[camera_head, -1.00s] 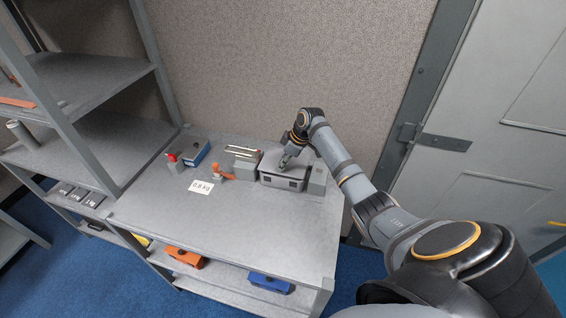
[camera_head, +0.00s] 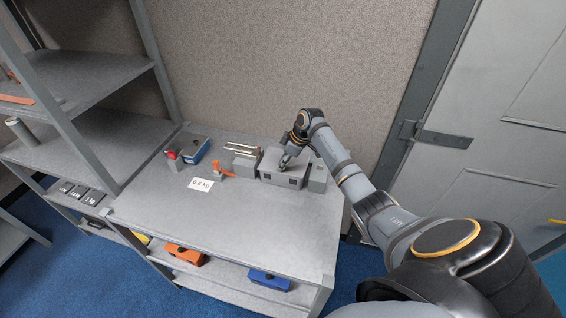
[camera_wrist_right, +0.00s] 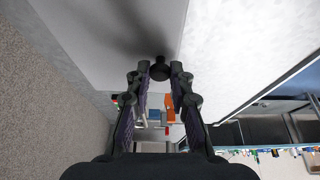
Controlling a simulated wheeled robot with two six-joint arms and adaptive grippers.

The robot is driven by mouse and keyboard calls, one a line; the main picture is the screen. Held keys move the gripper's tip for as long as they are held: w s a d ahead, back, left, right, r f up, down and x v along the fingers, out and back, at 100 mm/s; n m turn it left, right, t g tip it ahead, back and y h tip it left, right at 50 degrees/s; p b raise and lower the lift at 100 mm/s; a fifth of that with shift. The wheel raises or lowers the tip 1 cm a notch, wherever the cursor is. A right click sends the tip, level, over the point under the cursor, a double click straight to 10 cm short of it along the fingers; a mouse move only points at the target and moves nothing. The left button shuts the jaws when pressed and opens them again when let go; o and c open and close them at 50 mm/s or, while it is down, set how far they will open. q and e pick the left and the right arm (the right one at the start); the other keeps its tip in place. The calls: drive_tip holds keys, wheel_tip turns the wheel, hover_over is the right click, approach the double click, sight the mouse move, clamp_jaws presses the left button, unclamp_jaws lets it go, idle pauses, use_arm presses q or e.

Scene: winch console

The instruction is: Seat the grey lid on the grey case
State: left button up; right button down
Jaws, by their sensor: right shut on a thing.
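The grey case (camera_head: 281,181) stands near the back right of the grey bench, with dark square marks on its front. The grey lid (camera_head: 270,160) lies over its top and looks level; at this size I cannot tell whether its edge is fully down. My right gripper (camera_head: 285,162) points down at the lid's top. In the right wrist view its fingers (camera_wrist_right: 160,76) are shut on the lid's dark round knob (camera_wrist_right: 160,67), and the lid's pale surface (camera_wrist_right: 110,30) is behind it. The fingers hide part of the lid. My left gripper is not in view.
Grey blocks (camera_head: 317,178) (camera_head: 245,166) stand close on both sides of the case. An orange item (camera_head: 222,170), a 0.8 kg label (camera_head: 201,184) and a blue box (camera_head: 197,150) are farther left. The bench front is clear. A wall rises behind.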

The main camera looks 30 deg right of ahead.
drive_tip(key=shift+f, duration=0.15)
drive_tip(key=c, duration=1.1)
unclamp_jaws()
drive_tip(key=v, duration=1.2)
